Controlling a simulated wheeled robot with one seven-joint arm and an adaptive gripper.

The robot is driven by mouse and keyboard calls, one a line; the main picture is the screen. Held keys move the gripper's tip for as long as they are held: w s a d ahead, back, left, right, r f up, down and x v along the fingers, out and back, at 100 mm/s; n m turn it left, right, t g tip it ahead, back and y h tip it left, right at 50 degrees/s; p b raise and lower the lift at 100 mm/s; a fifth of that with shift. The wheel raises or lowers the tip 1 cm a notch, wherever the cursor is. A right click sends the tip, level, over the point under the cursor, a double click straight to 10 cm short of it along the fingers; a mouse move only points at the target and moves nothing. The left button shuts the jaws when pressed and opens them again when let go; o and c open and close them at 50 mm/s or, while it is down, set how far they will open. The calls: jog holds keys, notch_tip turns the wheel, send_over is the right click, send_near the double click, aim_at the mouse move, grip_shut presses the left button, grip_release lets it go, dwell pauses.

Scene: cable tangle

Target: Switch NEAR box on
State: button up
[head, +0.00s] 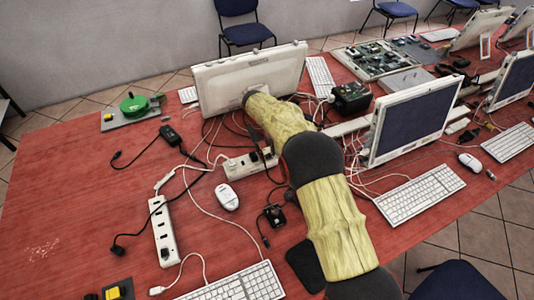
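No box bears a readable NEAR label. A white power strip (163,232) lies on the left of the table, closer to the camera, with a dark plug at its lower end. A second white strip (240,167) lies farther back, beside my arm, with a dark plug or cable on it. Switch states are too small to tell. My yellow arm reaches from the lower right up to the back of a monitor. My gripper is not visible; the arm's far end is hidden.
Loose cables cross the red table (60,190) between the strips. A white mouse (228,197), a keyboard (240,284), a monitor (250,75) and a green reel (134,105) stand around. A yellow-topped block (113,293) lies at the front left.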

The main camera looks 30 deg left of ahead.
jog(key=c, duration=0.4)
grip_shut()
jog(key=shift+r+p, duration=0.1)
jog(key=shift+p, duration=0.2)
jog(key=shift+w+d+r+g+y+p, duration=0.2)
jog(key=shift+g+y+p, duration=0.35)
jog(key=shift+p, duration=0.5)
jog(key=shift+w+d+f+g+y+p, duration=0.1)
jog(key=shift+f+g+y+p, duration=0.05)
jog(key=shift+g+y+p, duration=0.3)
jog(key=shift+w+f+g+y+p, duration=0.1)
jog(key=shift+g+y+p, duration=0.1)
jog(key=shift+g, duration=0.3)
jog(key=shift+o, duration=2)
grip_release()
notch_tip(320, 180, up, 12)
jog(key=w+d, duration=0.1)
jog(key=shift+w+d, duration=0.15)
jog(key=shift+w, duration=0.2)
